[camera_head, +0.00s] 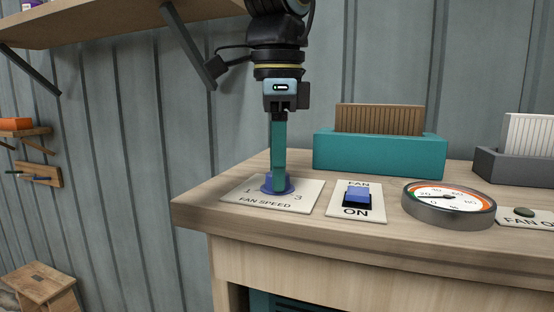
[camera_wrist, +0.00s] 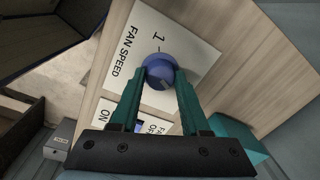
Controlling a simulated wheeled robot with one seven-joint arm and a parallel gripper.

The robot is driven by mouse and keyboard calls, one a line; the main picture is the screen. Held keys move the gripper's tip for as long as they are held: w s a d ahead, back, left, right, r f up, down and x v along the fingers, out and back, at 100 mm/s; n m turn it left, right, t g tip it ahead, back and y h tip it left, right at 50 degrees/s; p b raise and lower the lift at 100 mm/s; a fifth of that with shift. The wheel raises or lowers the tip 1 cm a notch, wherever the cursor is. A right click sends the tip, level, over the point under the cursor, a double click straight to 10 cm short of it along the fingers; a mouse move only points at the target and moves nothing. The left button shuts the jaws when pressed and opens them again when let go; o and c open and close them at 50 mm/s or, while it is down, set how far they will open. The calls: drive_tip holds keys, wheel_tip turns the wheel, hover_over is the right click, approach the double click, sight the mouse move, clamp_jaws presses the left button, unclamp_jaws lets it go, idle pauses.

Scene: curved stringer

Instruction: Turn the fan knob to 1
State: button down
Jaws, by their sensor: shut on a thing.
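The fan knob (camera_head: 266,188) is round and blue and sits on a white plate (camera_head: 306,203) marked FAN SPEED, with 1 at left and 3 at right. My gripper (camera_head: 278,184) points straight down with its teal fingers shut on the knob. In the wrist view, the knob (camera_wrist: 159,66) lies between the two fingertips (camera_wrist: 163,76), one on each side. The 1 and its tick show just beyond the knob. A small pale mark shows on the knob's near side, but I cannot tell which number the knob is set to.
A teal box (camera_head: 380,152) stands behind. The bench's left edge is close to the plate. A shelf (camera_head: 105,24) hangs at upper left.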

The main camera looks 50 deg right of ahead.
drive_tip(key=n+p, duration=0.1)
drive_tip(key=n, duration=1)
drive_tip(key=shift+d+y+p, duration=0.1)
drive_tip(key=shift+y+p, duration=0.2)
drive_tip(key=shift+p, duration=0.05)
drive_tip(key=n, duration=0.3)
drive_tip(key=shift+n, duration=0.4)
drive_tip(key=n, duration=0.3)
drive_tip(key=shift+n+y+p, duration=0.3)
drive_tip(key=shift+p, duration=0.1)
drive_tip(key=n, duration=0.3)
drive_tip(key=shift+d+n, duration=0.1)
drive_tip(key=shift+n, duration=0.2)
drive_tip(key=n, duration=0.7)
drive_tip(key=shift+g+p, duration=0.3)
drive_tip(key=shift+p, duration=0.1)
